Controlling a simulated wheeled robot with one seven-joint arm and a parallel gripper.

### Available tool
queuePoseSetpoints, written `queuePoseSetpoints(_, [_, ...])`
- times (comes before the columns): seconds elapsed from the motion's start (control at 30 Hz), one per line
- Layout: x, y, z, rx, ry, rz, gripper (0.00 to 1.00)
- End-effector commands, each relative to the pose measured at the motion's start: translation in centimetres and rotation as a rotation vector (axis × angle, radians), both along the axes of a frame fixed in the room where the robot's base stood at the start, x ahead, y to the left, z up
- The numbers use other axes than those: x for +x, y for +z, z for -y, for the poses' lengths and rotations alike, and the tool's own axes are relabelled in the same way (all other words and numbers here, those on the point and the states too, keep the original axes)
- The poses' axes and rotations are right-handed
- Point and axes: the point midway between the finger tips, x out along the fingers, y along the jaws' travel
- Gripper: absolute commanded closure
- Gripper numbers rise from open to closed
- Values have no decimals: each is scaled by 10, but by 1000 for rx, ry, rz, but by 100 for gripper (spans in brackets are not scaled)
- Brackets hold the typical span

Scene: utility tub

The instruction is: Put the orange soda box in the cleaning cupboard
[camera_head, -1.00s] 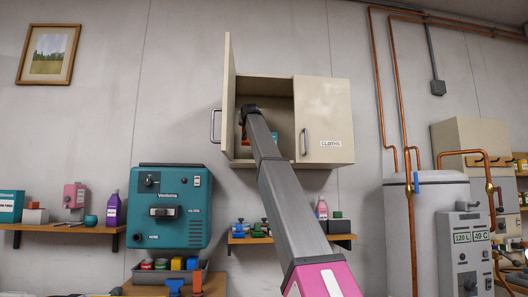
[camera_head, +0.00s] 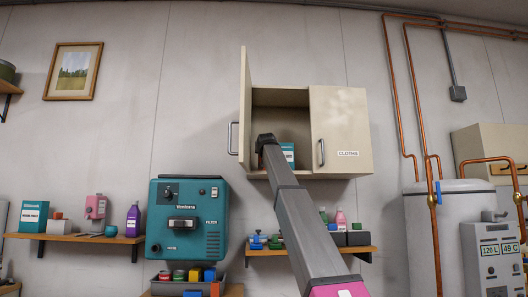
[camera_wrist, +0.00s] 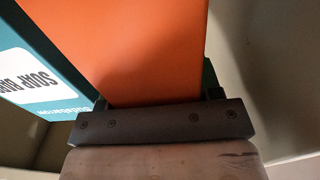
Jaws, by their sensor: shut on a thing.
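The orange soda box (camera_wrist: 140,50) fills the middle of the wrist view, held between the fingers of my gripper (camera_wrist: 155,97). The cleaning cupboard (camera_head: 282,97) hangs on the wall in the head view, its left door (camera_head: 244,115) standing open and its right door (camera_head: 340,130), labelled CLOTHS, shut. My gripper (camera_head: 266,140) is at the left part of the open compartment. A teal box (camera_head: 288,154) stands inside, right of my gripper; a teal SOAP BAR box also shows left of the orange box in the wrist view (camera_wrist: 35,80).
A pale wall (camera_wrist: 270,70) lies close on the right in the wrist view. The open left door flanks my arm. Below the cupboard are a shelf (camera_head: 310,250) with small items and a teal wall unit (camera_head: 187,232). Copper pipes (camera_head: 404,100) run at right.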

Motion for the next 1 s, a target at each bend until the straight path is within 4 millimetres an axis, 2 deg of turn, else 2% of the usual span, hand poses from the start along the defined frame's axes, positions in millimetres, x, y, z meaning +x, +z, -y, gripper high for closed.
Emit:
queuePoseSetpoints(0.03, [0, -1, 0, 0, 0, 2, 80])
queuePoseSetpoints(0.07, [0, -2, 0, 0, 0, 0, 35])
queuePoseSetpoints(0.1, [0, -1, 0, 0, 0, 0, 22])
queuePoseSetpoints(0.13, [0, -1, 0, 0, 0, 0, 16])
queuePoseSetpoints(0.57, [-4, 0, 0, 0, 0, 0, 16])
queuePoseSetpoints(0.77, [-28, -1, 2, 0, 0, 0, 16])
queuePoseSetpoints(1.0, [-75, -2, 5, 0, 0, 0, 16])
